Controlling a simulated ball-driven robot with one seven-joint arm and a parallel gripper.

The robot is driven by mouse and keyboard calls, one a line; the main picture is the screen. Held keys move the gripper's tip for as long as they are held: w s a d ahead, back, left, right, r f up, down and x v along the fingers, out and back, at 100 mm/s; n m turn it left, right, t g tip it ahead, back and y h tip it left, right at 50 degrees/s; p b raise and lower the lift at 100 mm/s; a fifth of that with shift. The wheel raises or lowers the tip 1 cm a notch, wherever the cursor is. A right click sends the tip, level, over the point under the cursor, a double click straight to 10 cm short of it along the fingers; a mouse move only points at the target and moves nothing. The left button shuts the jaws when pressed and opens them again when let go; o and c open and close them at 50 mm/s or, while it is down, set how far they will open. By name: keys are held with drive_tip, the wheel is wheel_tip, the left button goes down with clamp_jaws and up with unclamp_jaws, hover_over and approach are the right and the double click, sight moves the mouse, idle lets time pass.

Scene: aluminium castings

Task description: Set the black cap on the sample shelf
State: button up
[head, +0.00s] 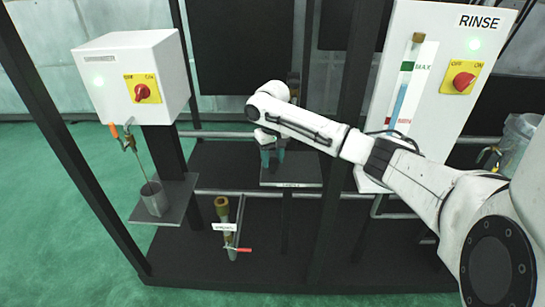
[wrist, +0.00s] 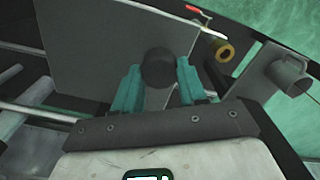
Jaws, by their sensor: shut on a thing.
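My gripper (head: 272,158) has teal fingers and hangs over a dark shelf plate (head: 308,172) in the middle of the rack. This plate looks like the sample shelf; the small label on its front edge is hard to read. In the wrist view my gripper (wrist: 158,82) is shut on the round black cap (wrist: 158,66), held between the fingertips. The grey plate (wrist: 85,40) lies beyond the cap there; I cannot tell whether the cap touches it. In the head view the cap is not clearly visible.
A white switch box (head: 130,80) and a metal cup (head: 154,198) on a small ledge stand left. A brass pipe with a red-handled valve (head: 240,249) is below the shelf. The rinse panel (head: 440,40) and a dark post (head: 350,110) stand right.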

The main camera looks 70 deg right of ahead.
sight(273, 160)
drive_tip(key=shift+f, duration=0.15)
drive_tip(key=o, duration=1)
drive_tip(key=shift+o, duration=0.2)
wheel_tip(273, 160, up, 12)
drive_tip(key=b, duration=0.1)
